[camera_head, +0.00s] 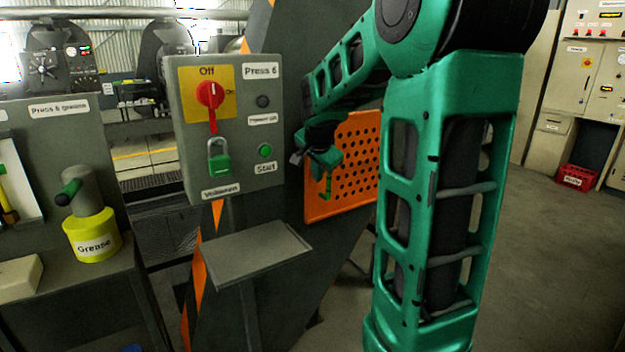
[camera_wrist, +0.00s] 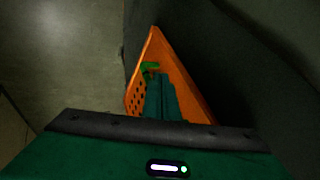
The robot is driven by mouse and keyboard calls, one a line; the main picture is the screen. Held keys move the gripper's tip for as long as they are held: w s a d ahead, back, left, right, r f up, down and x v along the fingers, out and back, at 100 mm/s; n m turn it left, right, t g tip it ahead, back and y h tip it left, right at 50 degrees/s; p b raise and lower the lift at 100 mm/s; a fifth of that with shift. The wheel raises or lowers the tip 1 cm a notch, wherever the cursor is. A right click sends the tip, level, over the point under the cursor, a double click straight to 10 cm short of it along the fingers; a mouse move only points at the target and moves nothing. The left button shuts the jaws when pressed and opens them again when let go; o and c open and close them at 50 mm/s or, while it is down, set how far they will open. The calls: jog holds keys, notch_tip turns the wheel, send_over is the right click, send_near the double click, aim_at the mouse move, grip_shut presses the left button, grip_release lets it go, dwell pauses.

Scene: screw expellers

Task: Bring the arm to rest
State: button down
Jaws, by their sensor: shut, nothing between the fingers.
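My green arm reaches up from the right foreground and bends left in the head view. My gripper (camera_head: 326,160) hangs at its far end, in front of the orange perforated panel (camera_head: 357,165). In the wrist view my gripper (camera_wrist: 158,78) has its two fingers together, with nothing seen between them. The orange panel (camera_wrist: 180,80) lies close around and beyond the fingers there. A small bright green piece (camera_wrist: 150,66) shows by the fingertips; I cannot tell what it is or whether they touch.
A grey control box (camera_head: 240,115) with a red switch (camera_head: 209,94) and green padlock (camera_head: 219,160) stands left of my gripper. A small shelf (camera_head: 245,255) is below it. A yellow grease pot (camera_head: 92,236) stands farther left. Open floor (camera_head: 560,260) lies at the right.

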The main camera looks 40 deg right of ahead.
jog(key=v, duration=0.7)
jog(key=shift+s+d, duration=0.15)
jog(key=shift+s+f, duration=0.1)
jog(key=s+a+f+n+g+y, duration=0.1)
jog(key=s+a+f+n, duration=0.2)
jog(key=s, duration=0.6)
jog(key=s+a+f+n+g+y, duration=0.2)
jog(key=s+a+f+n, duration=0.2)
jog(key=s, duration=0.5)
jog(key=s+a+f+n+g+y, duration=0.2)
jog(key=s+a+f+n, duration=0.2)
jog(key=s+a+f, duration=0.3)
jog(key=s, duration=0.3)
jog(key=shift+a, duration=0.25)
